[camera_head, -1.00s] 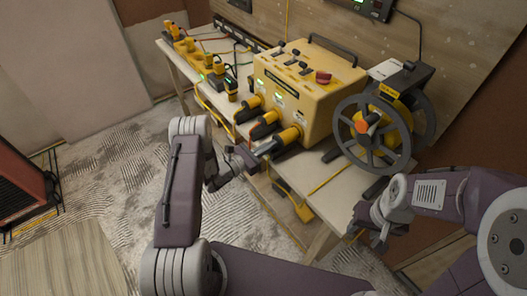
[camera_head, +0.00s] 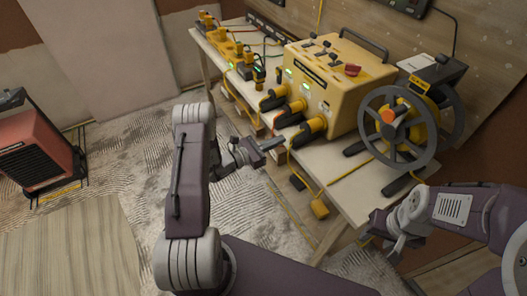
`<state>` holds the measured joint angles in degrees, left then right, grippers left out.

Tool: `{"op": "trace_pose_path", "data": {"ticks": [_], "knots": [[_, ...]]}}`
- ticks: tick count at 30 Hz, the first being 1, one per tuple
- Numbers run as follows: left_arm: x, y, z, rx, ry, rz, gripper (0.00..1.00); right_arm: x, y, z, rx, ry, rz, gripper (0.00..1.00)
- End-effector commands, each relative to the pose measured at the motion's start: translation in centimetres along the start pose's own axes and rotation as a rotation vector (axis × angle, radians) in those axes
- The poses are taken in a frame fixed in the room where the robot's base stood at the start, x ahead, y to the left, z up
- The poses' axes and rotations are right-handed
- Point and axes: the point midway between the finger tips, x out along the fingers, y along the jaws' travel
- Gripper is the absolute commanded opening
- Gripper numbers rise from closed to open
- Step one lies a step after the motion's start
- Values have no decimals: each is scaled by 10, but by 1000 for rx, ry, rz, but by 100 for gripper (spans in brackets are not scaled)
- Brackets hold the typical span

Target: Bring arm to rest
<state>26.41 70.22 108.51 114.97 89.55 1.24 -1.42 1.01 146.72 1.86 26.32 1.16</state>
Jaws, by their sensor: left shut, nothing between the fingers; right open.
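My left gripper (camera_head: 271,144) is shut and empty. It hangs in the air in front of the workbench, a little left of the nearest yellow plug (camera_head: 311,128). My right gripper (camera_head: 396,245) is low at the right, in front of the bench's near end and below the cable reel. It is open, and nothing shows in it. The yellow power box (camera_head: 335,90) stands on the bench, with several yellow plugs along its front.
The workbench (camera_head: 350,168) runs along the wall. A cable reel (camera_head: 403,125) stands at its near end, and yellow-black tools (camera_head: 240,60) sit at its far end. A yellow cable and plug (camera_head: 319,208) hang off the front edge. A red heater (camera_head: 32,150) stands left on open floor.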

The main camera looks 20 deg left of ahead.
Motion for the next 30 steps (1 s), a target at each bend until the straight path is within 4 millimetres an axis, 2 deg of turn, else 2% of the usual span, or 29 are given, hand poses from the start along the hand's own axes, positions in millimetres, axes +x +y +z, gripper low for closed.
{"op": "trace_pose_path", "data": {"ticks": [3, 9, 20, 21, 23, 25, 26, 27, 29, 30], "knots": [[-29, 1, -2, -1, 1, 5, 0, 6, 0, 0, 0, 0, 0, 47], [-53, 0, -1, 0, 0, 1, 0, 8, 0, 0, 0, 0, 0, 47], [-55, -2, 0, -1, 0, -5, 0, 8, 0, 1, 0, 0, 0, 47], [-51, -6, 0, 1, 0, -20, 0, 8, 0, 1, 0, 0, 0, 47], [-36, -14, 17, 43, -14, -63, 0, 8, 0, 0, 0, 0, 0, 47], [-12, -29, 56, 134, -47, -139, 0, 7, 0, 0, 0, 0, 0, 47], [-2, -43, 76, 173, -63, -188, 0, 8, 0, 0, 0, 0, 0, 47], [8, -71, 99, 224, -79, -281, 0, 8, 0, 0, 0, 0, 0, 47], [13, -124, 123, 308, -68, -457, 0, 8, 0, 0, 0, 0, 0, 47], [9, -161, 131, 372, -41, -584, 0, 8, 0, 0, 0, 0, 0, 47]]}}
